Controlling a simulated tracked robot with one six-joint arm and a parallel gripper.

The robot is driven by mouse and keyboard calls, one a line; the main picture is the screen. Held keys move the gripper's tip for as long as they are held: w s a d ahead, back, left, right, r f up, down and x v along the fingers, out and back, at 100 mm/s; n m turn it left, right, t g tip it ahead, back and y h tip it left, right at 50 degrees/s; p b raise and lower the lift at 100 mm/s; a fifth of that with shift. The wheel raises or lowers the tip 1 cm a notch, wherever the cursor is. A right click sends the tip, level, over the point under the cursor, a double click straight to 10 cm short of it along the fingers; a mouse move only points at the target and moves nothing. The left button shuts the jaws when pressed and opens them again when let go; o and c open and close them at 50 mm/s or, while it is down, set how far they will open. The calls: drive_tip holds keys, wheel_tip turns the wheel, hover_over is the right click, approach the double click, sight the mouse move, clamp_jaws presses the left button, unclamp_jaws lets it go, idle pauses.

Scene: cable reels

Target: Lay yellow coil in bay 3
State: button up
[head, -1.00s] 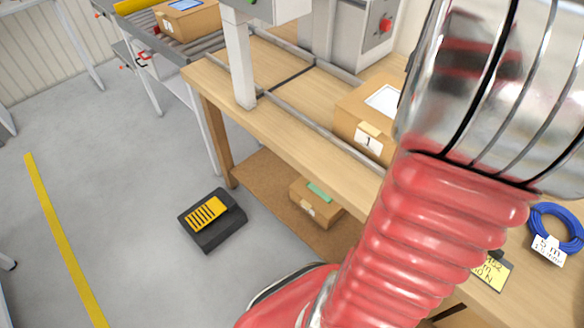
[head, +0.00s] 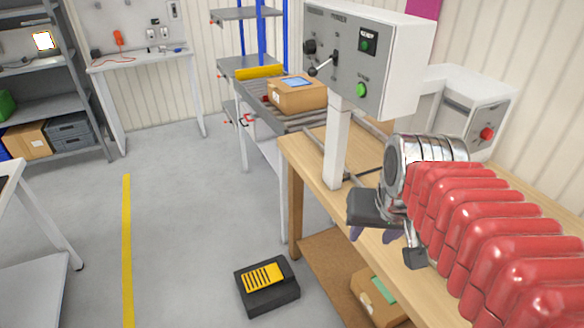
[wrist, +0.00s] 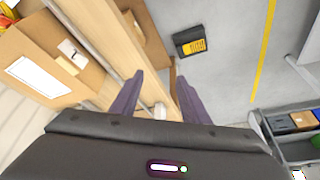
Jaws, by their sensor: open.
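My gripper (head: 368,234) is beyond the red sleeve of my arm, over the wooden bench near its edge. Its purple fingers show only in part under the dark gripper body in the head view. In the wrist view my gripper (wrist: 158,92) has its two fingers apart with nothing between them; the bench edge and floor lie beyond. No yellow coil and no bay marked 3 show in either current view.
The wooden bench (head: 312,152) carries a grey control box (head: 395,62) on a post. A cardboard box (head: 297,96) sits on the roller conveyor. A black and yellow pedal (head: 267,287) lies on the floor. A cardboard box (wrist: 35,62) is close at left in the wrist view.

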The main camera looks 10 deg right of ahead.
drive_tip(key=s+a+f+n+t+y, duration=0.1)
drive_tip(key=s+a+n, duration=0.2)
drive_tip(key=a, duration=0.5)
drive_tip(key=shift+s+f+n, duration=0.25)
drive_tip(key=shift+n, duration=0.15)
